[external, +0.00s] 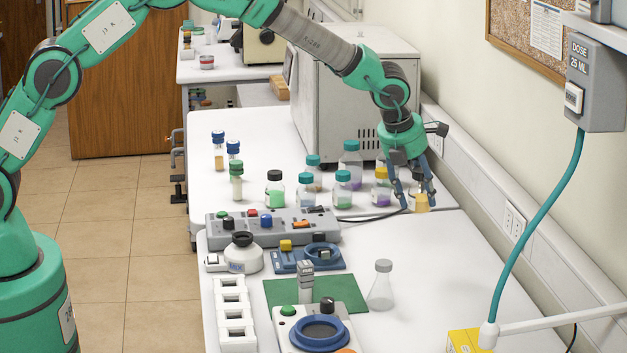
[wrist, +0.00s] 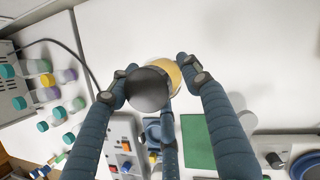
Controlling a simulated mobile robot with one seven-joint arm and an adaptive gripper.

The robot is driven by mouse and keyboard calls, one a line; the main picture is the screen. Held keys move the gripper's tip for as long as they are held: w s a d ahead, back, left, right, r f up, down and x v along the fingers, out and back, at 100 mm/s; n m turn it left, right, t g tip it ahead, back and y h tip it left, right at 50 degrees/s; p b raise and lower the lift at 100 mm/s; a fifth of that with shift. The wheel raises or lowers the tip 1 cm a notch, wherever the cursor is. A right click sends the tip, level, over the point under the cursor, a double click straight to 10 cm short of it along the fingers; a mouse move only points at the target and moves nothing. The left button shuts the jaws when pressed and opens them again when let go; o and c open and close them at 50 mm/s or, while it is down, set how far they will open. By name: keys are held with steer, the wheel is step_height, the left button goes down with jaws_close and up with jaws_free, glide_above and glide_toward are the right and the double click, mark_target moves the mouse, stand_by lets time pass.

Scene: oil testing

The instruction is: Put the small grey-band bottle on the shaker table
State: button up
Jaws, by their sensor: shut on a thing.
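My gripper (external: 421,190) is at the back right, near the wall, with its fingers closed around a small bottle (external: 421,203) with amber contents. In the wrist view the bottle's dark grey top (wrist: 148,88) and amber body (wrist: 172,74) sit between the fingers. I cannot tell whether its base touches the bench. Two devices with round blue plates stand far from the gripper: a white one (external: 318,329) with a green knob at the front, and a blue one (external: 322,253) behind it. Which is the shaker table I cannot tell for sure.
Several capped bottles (external: 343,190) stand left of the gripper, before a grey cabinet (external: 345,100). A grey control panel (external: 270,226), a green mat (external: 340,290), a flask (external: 382,288) and a white rack (external: 234,310) lie nearer. The right bench (external: 450,270) is clear.

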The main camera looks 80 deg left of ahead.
steer(key=s+a+n+b, duration=0.15)
steer(key=s+a, duration=0.25)
steer(key=a, duration=0.7)
steer(key=s+a+n+g+y, duration=0.15)
steer(key=s+a, duration=0.25)
steer(key=a, duration=0.7)
steer(key=s+a+n+b, duration=0.15)
steer(key=s+a, duration=0.25)
steer(key=a, duration=0.7)
steer(key=s+a+n+g+b, duration=0.15)
steer(key=s+a+n, duration=0.25)
steer(key=s+a, duration=1.55)
steer(key=shift+w+a+f+b, duration=0.1)
steer(key=shift+w+a+f, duration=0.2)
steer(key=shift+f, duration=0.5)
steer(key=shift+w+a+f+b, duration=0.15)
steer(key=shift+w+f, duration=0.2)
steer(key=shift+f, duration=0.5)
steer(key=shift+w+a+f+b, duration=0.1)
steer(key=shift+w+a+f, duration=0.2)
steer(key=shift+f, duration=0.5)
steer(key=shift+f+b, duration=0.35)
steer(key=shift+f, duration=2.15)
steer(key=shift+f+b, duration=0.4)
steer(key=shift+f, duration=2.1)
